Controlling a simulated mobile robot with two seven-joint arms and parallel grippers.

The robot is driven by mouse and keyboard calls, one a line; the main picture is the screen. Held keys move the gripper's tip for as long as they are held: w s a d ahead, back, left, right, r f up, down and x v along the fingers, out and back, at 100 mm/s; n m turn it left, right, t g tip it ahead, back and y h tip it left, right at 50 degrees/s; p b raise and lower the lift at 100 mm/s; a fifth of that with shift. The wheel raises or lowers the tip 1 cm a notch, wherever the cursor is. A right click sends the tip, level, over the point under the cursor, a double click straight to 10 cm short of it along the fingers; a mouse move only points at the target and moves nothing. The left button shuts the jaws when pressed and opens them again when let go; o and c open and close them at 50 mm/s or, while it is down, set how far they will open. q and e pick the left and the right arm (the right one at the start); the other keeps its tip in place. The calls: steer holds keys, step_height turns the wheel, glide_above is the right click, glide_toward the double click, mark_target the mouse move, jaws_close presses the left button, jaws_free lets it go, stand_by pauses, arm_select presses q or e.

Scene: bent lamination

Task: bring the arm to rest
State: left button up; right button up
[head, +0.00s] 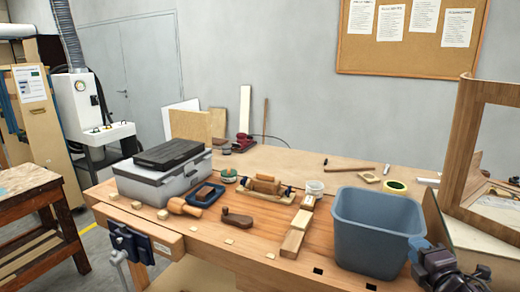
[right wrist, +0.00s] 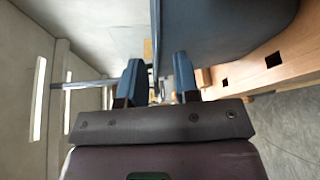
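My right gripper (head: 418,246) is at the lower right of the head view, beside the lower right side of the blue-grey bin (head: 376,232). It is empty as far as I can see. In the right wrist view, the two blue fingers of my right gripper (right wrist: 157,82) stand apart with a gap between them. The bin (right wrist: 225,35) fills the upper right there, very close to the right finger. I cannot tell whether they touch. My left gripper and arm are not in view.
The wooden workbench (head: 215,243) carries a grey toolbox (head: 165,180), a wooden plane (head: 265,187), wood blocks (head: 292,243) and a green tape roll (head: 396,186). A curved wooden frame (head: 468,135) stands at the right. Open floor (right wrist: 290,130) shows beyond the bench edge.

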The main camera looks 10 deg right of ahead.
steer(key=s+a+f+m+g, duration=0.1)
steer(key=s+a+f+m, duration=0.4)
steer(key=f, duration=0.3)
steer(key=s+a+f+m+g+y, duration=0.1)
steer(key=s+a+f+m+g, duration=0.1)
steer(key=s+a+f+m, duration=0.3)
steer(key=s+a+f+m+g, duration=0.2)
steer(key=s+a+f+m, duration=0.3)
steer(key=s+f+m, duration=0.3)
step_height(320, 180, down, 5)
steer(key=shift+s+r+y, duration=0.2)
steer(key=shift+s+y, duration=0.1)
steer(key=shift+s, duration=0.6)
steer(key=shift+s+d, duration=0.1)
steer(key=shift+d, duration=0.05)
